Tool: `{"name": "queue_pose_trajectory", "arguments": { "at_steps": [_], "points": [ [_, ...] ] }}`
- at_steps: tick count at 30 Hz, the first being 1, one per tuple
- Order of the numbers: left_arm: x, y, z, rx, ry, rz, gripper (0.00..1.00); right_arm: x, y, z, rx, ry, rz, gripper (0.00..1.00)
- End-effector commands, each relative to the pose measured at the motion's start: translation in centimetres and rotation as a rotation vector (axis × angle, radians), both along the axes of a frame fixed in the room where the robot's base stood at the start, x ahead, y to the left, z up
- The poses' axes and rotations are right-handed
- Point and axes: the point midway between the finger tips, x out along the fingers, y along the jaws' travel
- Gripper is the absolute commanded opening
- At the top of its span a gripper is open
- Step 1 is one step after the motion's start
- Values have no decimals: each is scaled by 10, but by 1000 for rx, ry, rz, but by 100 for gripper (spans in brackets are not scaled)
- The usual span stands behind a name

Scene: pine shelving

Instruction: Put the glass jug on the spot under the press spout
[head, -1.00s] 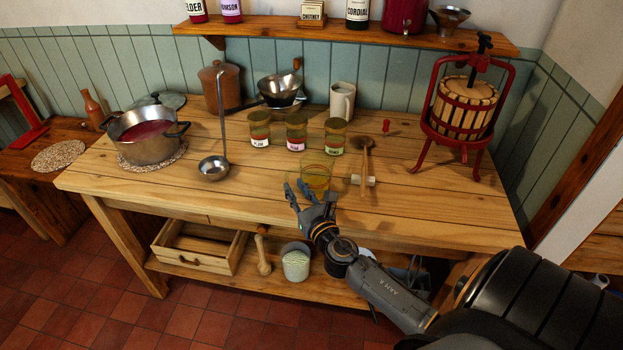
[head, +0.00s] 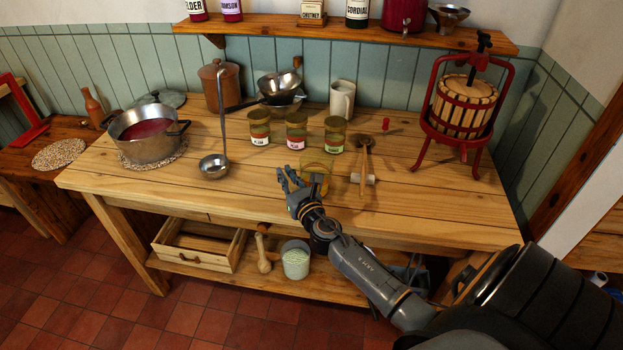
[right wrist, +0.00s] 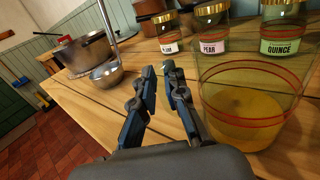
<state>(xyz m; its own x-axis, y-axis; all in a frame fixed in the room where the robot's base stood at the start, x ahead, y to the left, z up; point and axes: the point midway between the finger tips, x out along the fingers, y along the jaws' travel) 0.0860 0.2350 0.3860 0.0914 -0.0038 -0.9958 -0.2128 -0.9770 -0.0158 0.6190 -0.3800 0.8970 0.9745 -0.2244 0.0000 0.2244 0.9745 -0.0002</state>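The glass jug (head: 318,163) is clear, with yellow liquid low inside, and stands upright near the front middle of the bench. In the right wrist view the jug (right wrist: 250,105) shows red bands and stands just right of the fingers. The red-framed press (head: 463,108) with a slatted wooden basket stands at the bench's right end. Its spout and the spot under it are hard to make out. My left gripper is not in view.
Several labelled jars (head: 297,132) stand behind the jug. A ladle (head: 214,166) and a steel pot (head: 147,138) are to the left.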

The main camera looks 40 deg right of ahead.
Motion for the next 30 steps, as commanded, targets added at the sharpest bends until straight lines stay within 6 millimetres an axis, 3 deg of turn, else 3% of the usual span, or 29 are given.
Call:
{"name": "queue_pose_trajectory", "arguments": {
  "at_steps": [17,30],
  "points": [
    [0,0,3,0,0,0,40,0,0,5,-1,-2,0,0],
    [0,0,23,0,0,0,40,-3,2,40,-4,-3,2,0]
  ]
}}
